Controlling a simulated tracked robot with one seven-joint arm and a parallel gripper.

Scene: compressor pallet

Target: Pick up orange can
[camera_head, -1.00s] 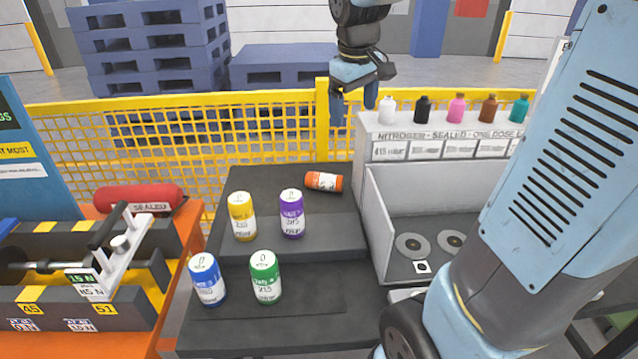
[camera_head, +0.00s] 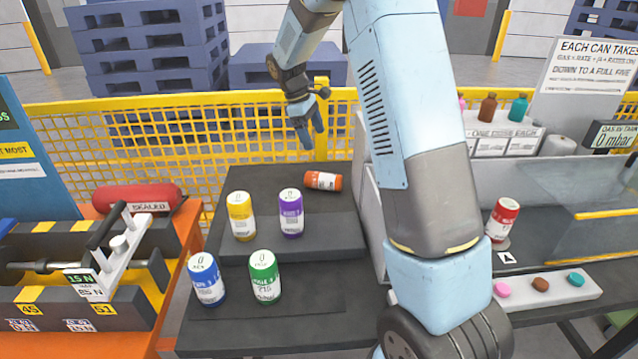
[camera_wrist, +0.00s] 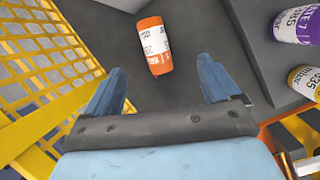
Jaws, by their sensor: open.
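The orange can (camera_head: 323,181) lies on its side on the dark upper shelf, behind the purple can. In the wrist view the orange can (camera_wrist: 154,46) lies beyond the fingertips, roughly between their lines, with a white label. My gripper (camera_head: 310,138) is open and empty, above and behind the orange can in the head view, fingers pointing down. Its two blue fingers (camera_wrist: 160,78) stand apart in the wrist view, not touching the can.
A purple can (camera_head: 291,213) and a yellow can (camera_head: 241,216) stand upright on the step. A blue can (camera_head: 207,280) and a green can (camera_head: 265,277) stand lower. The yellow mesh fence (camera_head: 150,140) runs behind. A red can (camera_head: 502,220) stands at the right.

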